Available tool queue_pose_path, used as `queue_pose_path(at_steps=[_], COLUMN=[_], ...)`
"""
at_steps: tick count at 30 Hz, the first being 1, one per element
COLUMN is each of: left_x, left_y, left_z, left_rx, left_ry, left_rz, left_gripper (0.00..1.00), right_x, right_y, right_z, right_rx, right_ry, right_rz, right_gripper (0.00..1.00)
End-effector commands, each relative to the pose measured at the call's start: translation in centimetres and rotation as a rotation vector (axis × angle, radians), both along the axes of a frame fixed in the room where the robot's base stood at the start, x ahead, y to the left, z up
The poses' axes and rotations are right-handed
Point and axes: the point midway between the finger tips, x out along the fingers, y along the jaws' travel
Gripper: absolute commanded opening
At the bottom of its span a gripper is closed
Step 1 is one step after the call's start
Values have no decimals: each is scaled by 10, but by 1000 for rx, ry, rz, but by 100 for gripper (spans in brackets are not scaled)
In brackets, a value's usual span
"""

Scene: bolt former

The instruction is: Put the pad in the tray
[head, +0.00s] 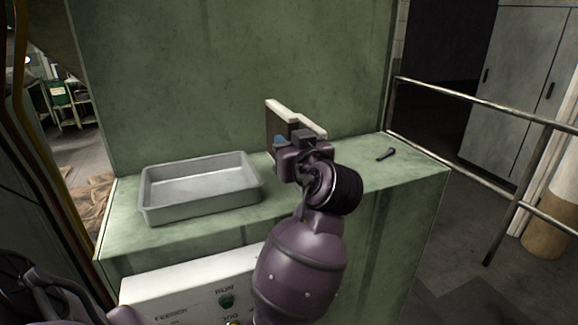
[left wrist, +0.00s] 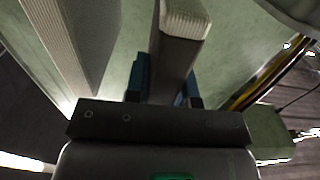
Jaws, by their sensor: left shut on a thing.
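The pad (head: 281,124) is a brown block with a cream edge, held upright above the green ledge, right of the tray. My left gripper (head: 285,142) is shut on it, its blue fingertips partly hidden. In the left wrist view, the pad (left wrist: 180,55) stands between the blue fingers of that gripper (left wrist: 167,85), its ribbed pale end pointing away. The tray (head: 160,215) is a shallow grey metal pan on the left part of the ledge. It looks empty, and the pad is apart from it. My right gripper is not in view.
A small dark bolt-like piece (head: 386,154) lies on the ledge (head: 420,178) at the right. A green machine wall (head: 230,75) rises behind. A white control panel (head: 190,285) is in front, below the tray. A metal railing (head: 480,105) stands right.

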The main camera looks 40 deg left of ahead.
Motion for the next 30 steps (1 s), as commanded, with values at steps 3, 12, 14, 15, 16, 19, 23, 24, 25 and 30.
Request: queue_pose_path(at_steps=[3,12,14,15,16,19,23,24,25,30], left_x=[0,0,0,0,0,0,0,0,0,0], left_y=[0,0,0,0,0,0,0,0,0,0], left_z=[-7,-41,-43,-44,-44,-44,-44,-46,-47,-47], left_rx=[1,3,2,2,2,1,0,0,0,1], left_ry=[0,2,0,-1,-1,-2,-1,-1,-1,-1], left_rz=[0,1,0,0,0,0,0,0,0,0], left_gripper=[0,0,0,0,0,0,0,0,0,40], right_x=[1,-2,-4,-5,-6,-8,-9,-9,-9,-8], right_y=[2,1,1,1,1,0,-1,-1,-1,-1], right_z=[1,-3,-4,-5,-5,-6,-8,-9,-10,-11], right_rx=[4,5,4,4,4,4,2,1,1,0], right_ry=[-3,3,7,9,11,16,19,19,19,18], right_rz=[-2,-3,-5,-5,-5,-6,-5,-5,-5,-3], right_gripper=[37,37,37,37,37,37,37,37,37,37])
